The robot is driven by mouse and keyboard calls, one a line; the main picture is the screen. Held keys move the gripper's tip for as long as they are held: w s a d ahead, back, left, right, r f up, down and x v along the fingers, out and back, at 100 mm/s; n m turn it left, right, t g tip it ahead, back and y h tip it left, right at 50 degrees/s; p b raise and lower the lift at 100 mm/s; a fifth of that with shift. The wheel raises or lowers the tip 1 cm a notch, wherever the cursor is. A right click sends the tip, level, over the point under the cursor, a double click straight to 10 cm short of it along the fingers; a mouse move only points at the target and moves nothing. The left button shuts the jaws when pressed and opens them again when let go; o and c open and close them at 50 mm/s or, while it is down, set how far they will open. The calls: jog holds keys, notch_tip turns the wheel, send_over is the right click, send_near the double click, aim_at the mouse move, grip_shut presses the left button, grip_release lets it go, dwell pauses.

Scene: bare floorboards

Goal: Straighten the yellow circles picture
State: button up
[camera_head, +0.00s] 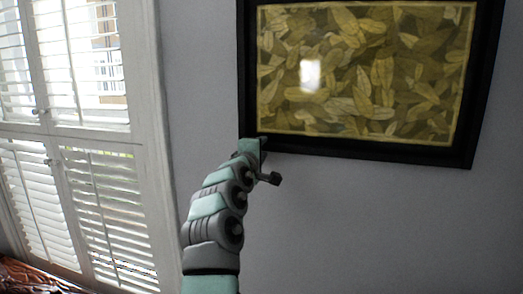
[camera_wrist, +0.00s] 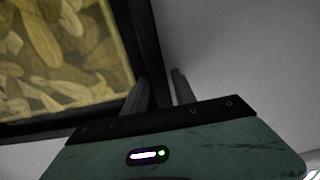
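A picture with a yellow-olive leaf pattern (camera_head: 368,72) in a wide black frame (camera_head: 370,151) hangs on the wall in the head view. It is tilted, with its lower edge sloping down to the right. No circles show on it. My gripper (camera_head: 262,142) is at the frame's lower left corner. In the wrist view my gripper's two dark fingers (camera_wrist: 161,88) stand apart with a gap between them. One finger overlaps the black frame (camera_wrist: 148,45), and the other lies over the wall just beside its edge. Whether either finger touches the frame is unclear.
A window with white louvred shutters (camera_head: 92,150) is on the left. The grey wall (camera_head: 370,225) below the picture is clear. A brown-red patterned item (camera_head: 35,276) shows at the lower left. A bright reflection sits on the picture.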

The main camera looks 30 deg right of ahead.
jog(key=shift+o, duration=1)
jog(key=b+v, duration=0.3)
jog(key=v, duration=0.7)
jog(key=shift+s+a, duration=0.25)
jog(key=shift+a, duration=0.05)
